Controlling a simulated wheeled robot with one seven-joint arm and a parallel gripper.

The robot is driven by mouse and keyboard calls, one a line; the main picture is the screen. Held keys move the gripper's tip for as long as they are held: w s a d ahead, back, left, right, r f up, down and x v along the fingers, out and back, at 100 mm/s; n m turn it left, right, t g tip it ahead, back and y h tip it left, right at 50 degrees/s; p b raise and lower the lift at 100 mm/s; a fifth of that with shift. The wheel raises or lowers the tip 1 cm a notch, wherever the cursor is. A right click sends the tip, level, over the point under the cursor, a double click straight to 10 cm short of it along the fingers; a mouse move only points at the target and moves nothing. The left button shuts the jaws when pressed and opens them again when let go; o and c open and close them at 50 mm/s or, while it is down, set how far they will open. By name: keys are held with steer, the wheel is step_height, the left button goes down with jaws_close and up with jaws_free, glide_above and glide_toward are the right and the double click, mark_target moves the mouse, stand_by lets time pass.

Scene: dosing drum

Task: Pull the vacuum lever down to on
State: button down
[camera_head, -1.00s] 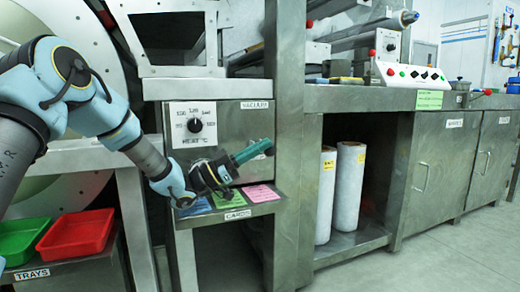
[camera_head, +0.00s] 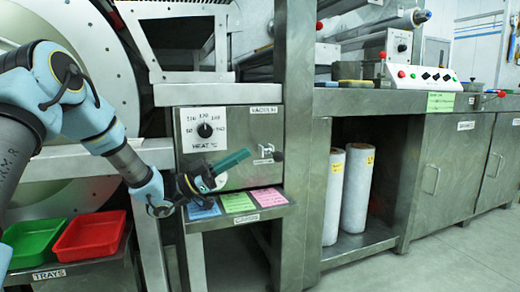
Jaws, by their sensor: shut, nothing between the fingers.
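The vacuum lever (camera_head: 278,156) shows as a black knob on a short stem at the right of the steel panel (camera_head: 240,125), beneath the VACUUM label (camera_head: 264,109). A small marked plate (camera_head: 263,152) sits just left of the knob. I cannot tell whether the lever is up or down. My gripper (camera_head: 246,154) has teal fingers, shut and empty, pointing right and slightly up. Its tips are just left of the plate and appear apart from the knob.
The HEAT dial (camera_head: 205,130) is up left of my gripper. A CARDS shelf (camera_head: 262,214) with blue, green and pink cards lies below. Red (camera_head: 90,234) and green (camera_head: 33,240) trays stand at lower left. A steel post (camera_head: 293,130) rises right of the lever.

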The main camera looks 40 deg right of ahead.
steer(key=shift+w+a+p, duration=0.15)
steer(key=shift+w+a, duration=0.3)
steer(key=shift+a, duration=0.3)
steer(key=shift+w+a+p, duration=0.2)
steer(key=shift+w+a, duration=0.2)
steer(key=shift+a, duration=0.4)
steer(key=shift+w+a+p, duration=0.15)
steer(key=shift+w+a, duration=0.3)
steer(key=shift+a, duration=0.3)
